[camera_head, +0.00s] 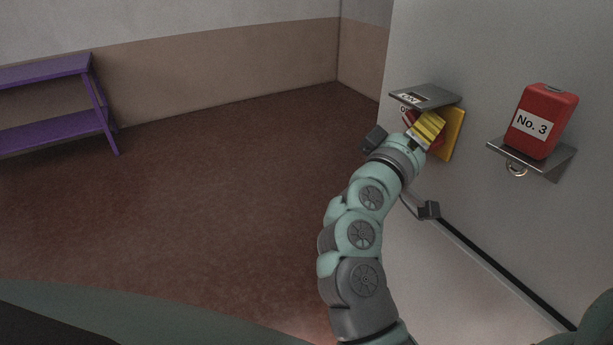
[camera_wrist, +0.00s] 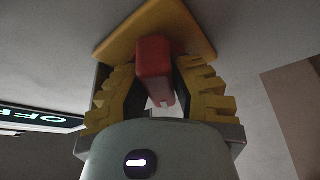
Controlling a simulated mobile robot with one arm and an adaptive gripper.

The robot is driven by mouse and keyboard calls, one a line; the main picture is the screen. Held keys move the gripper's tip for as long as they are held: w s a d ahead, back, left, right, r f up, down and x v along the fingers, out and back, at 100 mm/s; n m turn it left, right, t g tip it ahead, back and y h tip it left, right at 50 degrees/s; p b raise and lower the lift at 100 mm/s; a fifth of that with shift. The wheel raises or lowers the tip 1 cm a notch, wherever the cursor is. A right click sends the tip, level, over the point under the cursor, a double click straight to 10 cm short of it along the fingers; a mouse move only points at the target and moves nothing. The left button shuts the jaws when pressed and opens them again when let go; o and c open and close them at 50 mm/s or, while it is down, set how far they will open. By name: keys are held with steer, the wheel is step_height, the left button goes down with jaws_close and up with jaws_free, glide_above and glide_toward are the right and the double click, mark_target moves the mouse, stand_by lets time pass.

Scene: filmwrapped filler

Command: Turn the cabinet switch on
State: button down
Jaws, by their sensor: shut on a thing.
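The cabinet switch has a red handle (camera_wrist: 153,62) on a square yellow plate (camera_wrist: 188,22), fixed to the pale cabinet wall. In the head view the plate's edge (camera_head: 457,132) shows behind my gripper (camera_head: 427,130). My gripper's stepped yellow fingers (camera_wrist: 158,85) are on both sides of the red handle in the wrist view and are shut on it. A grey plate (camera_head: 432,95) with an ON label is just above the switch. An OFF label (camera_wrist: 45,120) shows at the left of the wrist view. My gripper hides most of the handle in the head view.
A red box (camera_head: 541,121) marked No. 3 stands on a small metal shelf (camera_head: 558,164) to the right of the switch, with a ring below it. A purple shelf unit (camera_head: 60,70) stands far left. The brown floor (camera_head: 220,190) between is clear.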

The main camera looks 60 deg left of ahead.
steer(key=m+h+b, duration=0.1)
steer(key=m+b, duration=0.2)
steer(key=b, duration=0.3)
steer(key=m+t+h+b, duration=0.1)
steer(key=m+b, duration=0.2)
steer(key=b, duration=0.3)
steer(key=f+m+t+h+b, duration=0.1)
steer(key=m+b, duration=0.2)
steer(key=b, duration=0.3)
steer(key=shift+f, duration=0.1)
steer(key=m+h+b, duration=0.2)
steer(key=m+b, duration=0.2)
steer(key=b, duration=0.3)
steer(key=shift+t, duration=0.4)
steer(key=m+h+b, duration=0.1)
steer(key=b, duration=0.1)
steer(key=r+m+h+b, duration=0.1)
steer(key=m+b, duration=0.1)
steer(key=b, duration=0.1)
steer(key=shift+r+m, duration=0.15)
steer(key=shift+m, duration=0.15)
steer(key=c, duration=0.8)
jaws_free()
steer(key=shift+r, duration=0.1)
